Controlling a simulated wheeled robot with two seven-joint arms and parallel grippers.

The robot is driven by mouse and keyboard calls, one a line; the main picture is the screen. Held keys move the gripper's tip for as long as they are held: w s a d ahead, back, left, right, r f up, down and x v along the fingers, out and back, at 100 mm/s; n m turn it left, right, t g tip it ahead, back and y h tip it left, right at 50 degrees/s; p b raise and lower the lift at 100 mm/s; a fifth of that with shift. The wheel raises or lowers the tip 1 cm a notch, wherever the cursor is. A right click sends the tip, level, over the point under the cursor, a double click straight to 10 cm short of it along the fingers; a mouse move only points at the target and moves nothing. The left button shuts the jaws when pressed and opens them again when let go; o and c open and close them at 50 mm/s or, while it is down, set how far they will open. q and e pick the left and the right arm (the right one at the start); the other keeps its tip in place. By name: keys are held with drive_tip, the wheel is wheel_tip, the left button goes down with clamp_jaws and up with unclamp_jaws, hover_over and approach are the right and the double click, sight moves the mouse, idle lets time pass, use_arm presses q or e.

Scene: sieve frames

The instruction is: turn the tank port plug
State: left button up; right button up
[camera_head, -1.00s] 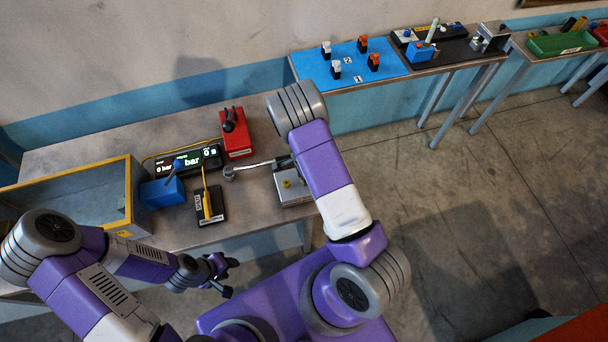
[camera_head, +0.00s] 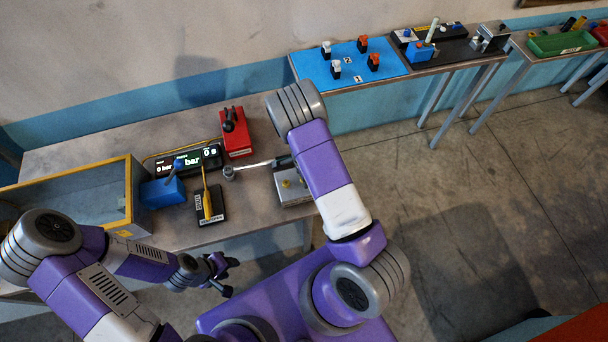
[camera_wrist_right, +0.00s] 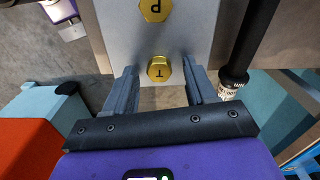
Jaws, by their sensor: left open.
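The tank port plug (camera_wrist_right: 159,69) is a brass hex head marked T on a pale grey block (camera_wrist_right: 188,30), in the right wrist view. My right gripper (camera_wrist_right: 158,65) is open, with one dark finger on each side of this plug and a gap to it on both sides. In the head view, the block (camera_head: 297,198) lies at the table's right end, partly hidden by my right arm. My left gripper (camera_head: 226,275) is open and empty in front of the table, away from the block.
A second brass plug marked P (camera_wrist_right: 155,10) sits beyond the T plug. A dark rod (camera_wrist_right: 247,50) runs close on the right. On the table (camera_head: 80,150) stand a red box (camera_head: 237,142), a blue box (camera_head: 160,193) and a yellow-edged bin (camera_head: 131,200).

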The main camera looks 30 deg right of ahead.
wheel_tip(320, 180, up, 8)
drive_tip(key=shift+f+p, duration=0.2)
drive_tip(key=shift+p, duration=0.1)
idle(0.6)
drive_tip(key=s+f+n, duration=0.1)
drive_tip(key=s+f, duration=0.1)
drive_tip(key=s+a+f+n, duration=0.1)
drive_tip(key=s, duration=0.1)
drive_tip(key=shift+s+a+f+n+g, duration=0.1)
drive_tip(key=shift+s+f+n+g, duration=0.2)
drive_tip(key=shift+f+g, duration=0.1)
drive_tip(key=s+a+f+n+t+y, duration=0.1)
drive_tip(key=s+a+f+n+y, duration=0.25)
drive_tip(key=s+a+n, duration=1.05)
wheel_tip(320, 180, down, 14)
drive_tip(key=w+b, duration=0.2)
drive_tip(key=b, duration=1.2)
drive_tip(key=shift+w+a+y+b, duration=0.3)
drive_tip(key=shift+w+a+y, duration=0.05)
drive_tip(key=shift+w+a, duration=0.1)
